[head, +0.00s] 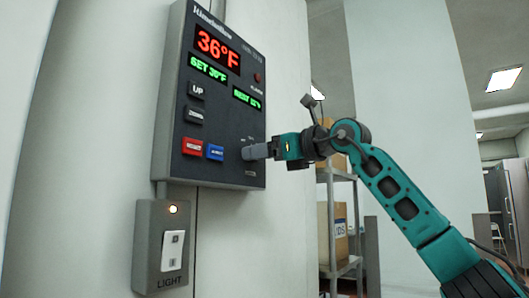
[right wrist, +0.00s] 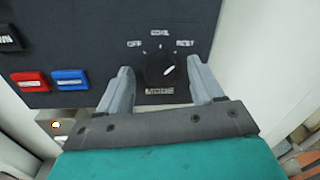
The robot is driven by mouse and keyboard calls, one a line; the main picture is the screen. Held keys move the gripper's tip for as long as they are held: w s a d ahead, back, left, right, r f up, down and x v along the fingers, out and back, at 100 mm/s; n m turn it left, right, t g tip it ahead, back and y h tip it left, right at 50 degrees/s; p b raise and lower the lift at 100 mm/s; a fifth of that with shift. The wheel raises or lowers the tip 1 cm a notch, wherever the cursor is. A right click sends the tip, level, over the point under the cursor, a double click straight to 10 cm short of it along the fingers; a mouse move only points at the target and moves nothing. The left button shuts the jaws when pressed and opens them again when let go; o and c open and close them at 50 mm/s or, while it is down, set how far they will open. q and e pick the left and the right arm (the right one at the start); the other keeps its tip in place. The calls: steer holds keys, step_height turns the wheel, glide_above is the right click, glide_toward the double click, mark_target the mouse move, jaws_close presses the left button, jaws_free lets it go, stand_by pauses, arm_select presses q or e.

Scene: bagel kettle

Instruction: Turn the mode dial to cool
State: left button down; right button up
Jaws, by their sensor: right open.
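The mode dial (right wrist: 158,68) is a round black knob on the dark wall control panel (head: 225,100). In the right wrist view its white pointer mark slants up and right, towards the right-hand label. The cool label (right wrist: 160,33) appears above the dial, with an off label (right wrist: 134,43) at left and a less legible one at right (right wrist: 185,43). My right gripper (right wrist: 160,66) is open, with one grey finger on each side of the dial and visible gaps between. In the head view my right gripper (head: 257,151) covers the dial. My left gripper is out of view.
A red button (head: 192,147) and a blue button (head: 214,152) sit left of the dial. The display (head: 217,47) reads 36°F. A light switch box (head: 160,245) is below the panel. A shelf with boxes (head: 335,235) stands behind my right arm.

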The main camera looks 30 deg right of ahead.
steer(key=shift+c, duration=0.3)
steer(key=c, duration=1)
steer(key=n+p, duration=0.5)
steer(key=n, duration=0.3)
steer(key=shift+f+n+t+p, duration=0.1)
steer(key=shift+n+t+p, duration=0.2)
steer(key=shift+n+p, duration=0.1)
steer(key=shift+y, duration=0.3)
